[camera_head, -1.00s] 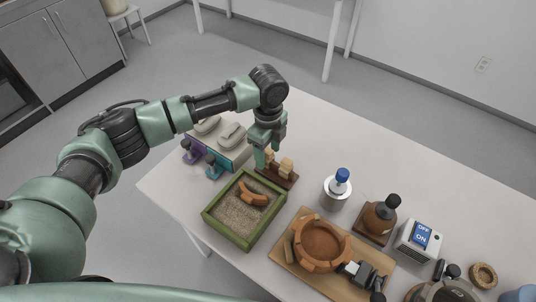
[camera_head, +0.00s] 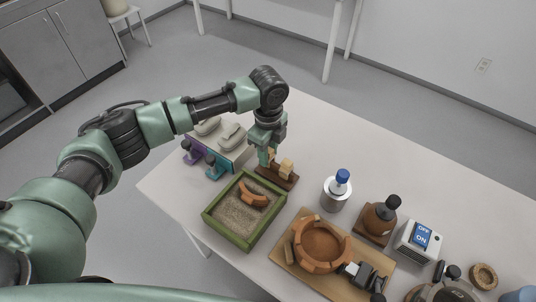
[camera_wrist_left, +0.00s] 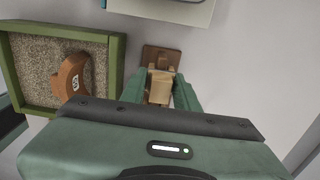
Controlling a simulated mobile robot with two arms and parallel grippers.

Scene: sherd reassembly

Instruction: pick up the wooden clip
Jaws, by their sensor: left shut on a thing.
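My left gripper (camera_head: 266,157) is over the dark wooden rack (camera_head: 279,178) near the middle of the table. It is shut on a pale wooden clip (camera_wrist_left: 159,88), which shows between its fingers in the left wrist view. The clip is still at the rack, and I cannot tell whether it is clear of it. The gripper hides part of the held clip in the head view.
A green-framed sand tray (camera_head: 226,232) holding a curved sherd (camera_head: 254,197) is close to the rack. A broken clay vessel (camera_head: 320,247) sits on a board (camera_head: 290,266). A blue-capped bottle (camera_head: 340,185) and brown bottle (camera_head: 380,215) stand right.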

